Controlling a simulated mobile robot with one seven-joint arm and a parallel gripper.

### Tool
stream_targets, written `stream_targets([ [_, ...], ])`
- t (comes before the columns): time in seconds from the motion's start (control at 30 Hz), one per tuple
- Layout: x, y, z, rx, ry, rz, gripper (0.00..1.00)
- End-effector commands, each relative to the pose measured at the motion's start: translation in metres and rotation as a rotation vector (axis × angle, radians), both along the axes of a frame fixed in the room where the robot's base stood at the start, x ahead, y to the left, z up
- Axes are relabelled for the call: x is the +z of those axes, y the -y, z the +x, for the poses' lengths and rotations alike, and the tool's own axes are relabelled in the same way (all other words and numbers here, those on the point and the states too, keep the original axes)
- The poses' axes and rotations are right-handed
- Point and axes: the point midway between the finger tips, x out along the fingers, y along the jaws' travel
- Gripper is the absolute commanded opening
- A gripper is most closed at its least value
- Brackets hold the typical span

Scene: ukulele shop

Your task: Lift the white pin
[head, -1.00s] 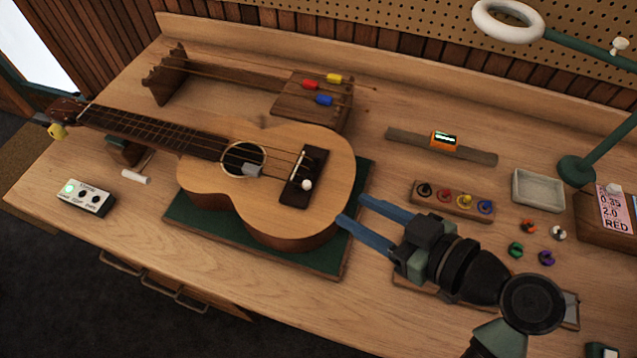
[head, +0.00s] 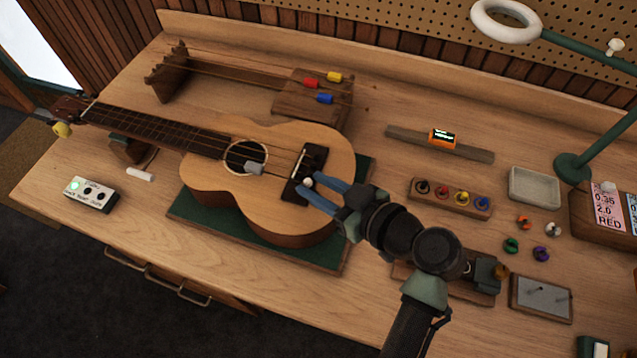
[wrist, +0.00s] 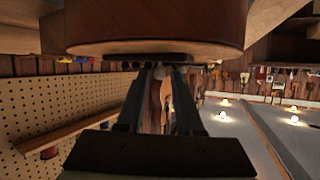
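The white pin (head: 308,182) is a small round-headed peg on the dark bridge (head: 300,165) of the ukulele (head: 240,205). The ukulele lies face up on a green mat (head: 215,231). My gripper (head: 311,183) reaches over the ukulele's lower body from the right. Its two blue fingers are apart, one on each side of the pin. I cannot tell whether they touch it. In the wrist view the gripper (wrist: 160,68) points at the ukulele body (wrist: 155,25), with a gap between its fingers.
Right of the ukulele are a rack of coloured pegs (head: 451,198), an empty tray (head: 535,188), several loose pegs (head: 512,245) and a lamp (head: 574,166).

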Motion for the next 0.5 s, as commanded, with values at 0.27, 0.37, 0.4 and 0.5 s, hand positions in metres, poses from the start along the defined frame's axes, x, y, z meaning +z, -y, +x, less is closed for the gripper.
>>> stream_targets([
  [0.27, 0.0002, 0.0002, -0.0002, 0.0, 0.0, 0.0, 0.0],
  [0.37, 0.0002, 0.0002, -0.0002, 0.0, 0.0, 0.0, 0.0],
  [0.4, 0.0002, 0.0003, -0.0003, 0.0, 0.0, 0.0, 0.0],
  [0.5, 0.0002, 0.0003, -0.0003, 0.0, -0.001, 0.001, 0.0],
])
